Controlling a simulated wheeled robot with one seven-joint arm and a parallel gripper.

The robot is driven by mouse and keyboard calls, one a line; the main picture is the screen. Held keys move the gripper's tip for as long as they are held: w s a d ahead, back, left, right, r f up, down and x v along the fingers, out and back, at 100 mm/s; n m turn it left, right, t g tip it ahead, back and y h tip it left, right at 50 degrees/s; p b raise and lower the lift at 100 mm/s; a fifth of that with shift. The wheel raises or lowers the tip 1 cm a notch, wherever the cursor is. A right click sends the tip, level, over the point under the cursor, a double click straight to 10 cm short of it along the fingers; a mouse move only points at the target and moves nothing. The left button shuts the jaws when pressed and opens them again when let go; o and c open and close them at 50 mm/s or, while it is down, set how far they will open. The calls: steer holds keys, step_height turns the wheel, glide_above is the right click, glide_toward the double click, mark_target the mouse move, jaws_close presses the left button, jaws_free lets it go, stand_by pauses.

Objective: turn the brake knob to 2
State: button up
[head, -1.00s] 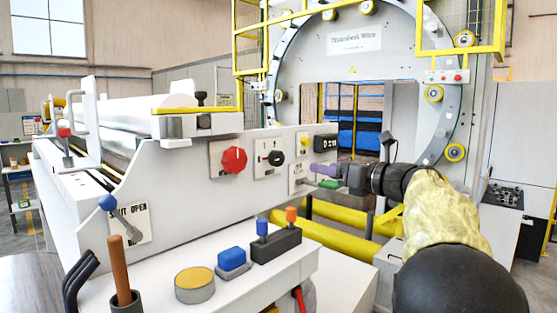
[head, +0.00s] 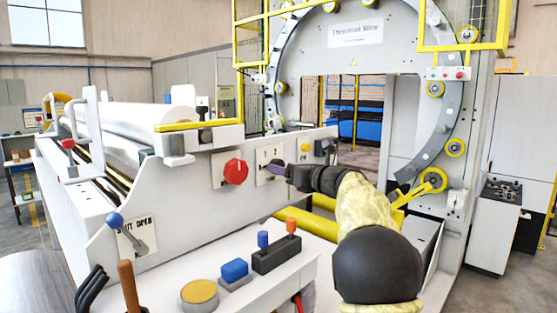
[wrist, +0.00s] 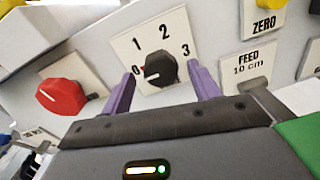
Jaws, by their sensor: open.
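The brake knob (wrist: 160,68) is a round black knob on a white plate (wrist: 125,48) marked 0, 1, 2 and 3. In the wrist view its pointer mark faces left, close to the 0. My gripper (wrist: 161,74) is open, with one purple finger on the left side of the knob and one on the right. Gaps show between the fingers and the knob, and I see no contact. In the head view the plate (head: 264,157) is on the white machine panel, and my gripper (head: 276,168) covers most of the knob.
A red knob (wrist: 61,95) sits left of the plate; it also shows in the head view (head: 235,171). A FEED 10 cm plate (wrist: 248,66) and a yellow ZERO button (wrist: 269,5) are to the right. A control desk (head: 215,300) with buttons and levers stands in front.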

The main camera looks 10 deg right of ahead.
steer(key=shift+p+x, duration=0.35)
steer(key=shift+x, duration=1.05)
steer(key=shift+d, duration=0.15)
steer(key=c, duration=1)
steer(key=shift+o, duration=0.2)
